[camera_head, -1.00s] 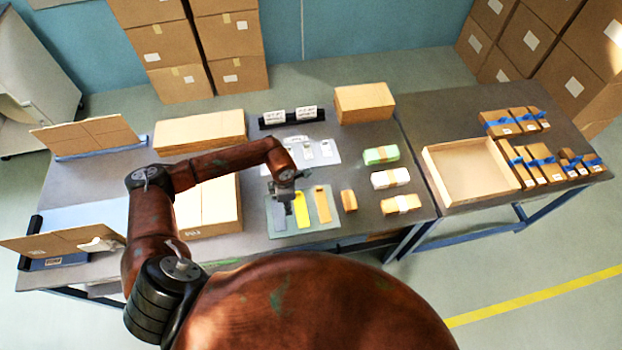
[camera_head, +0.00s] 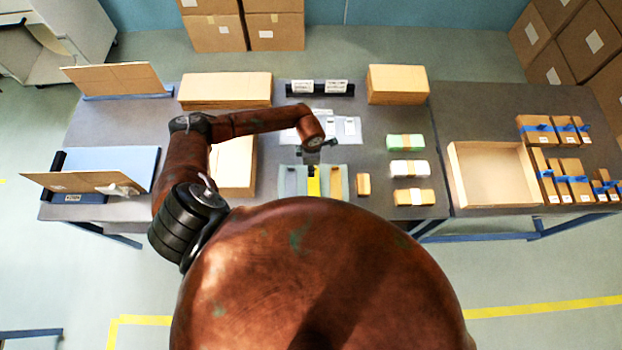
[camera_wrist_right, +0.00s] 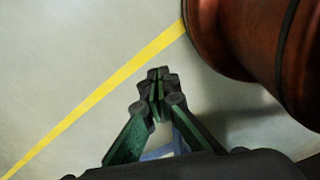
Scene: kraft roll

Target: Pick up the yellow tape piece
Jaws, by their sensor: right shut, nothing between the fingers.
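The yellow tape piece (camera_head: 313,187) lies on a pale mat (camera_head: 345,185) on the table, partly hidden by my body at its near end. My left gripper (camera_head: 312,166) is at the far end of the yellow piece in the head view. It is small and dark there, so I cannot tell whether its fingers are open or touch the piece. My right gripper (camera_wrist_right: 157,82) is shut and empty in the right wrist view, with floor behind it.
A tan strip (camera_head: 335,183) lies right of the yellow piece. Green (camera_head: 405,142), white (camera_head: 408,168) and tan (camera_head: 414,197) bundles stand further right. An open cardboard tray (camera_head: 494,172) is on the right table. A cardboard stack (camera_head: 233,165) is left of the mat.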

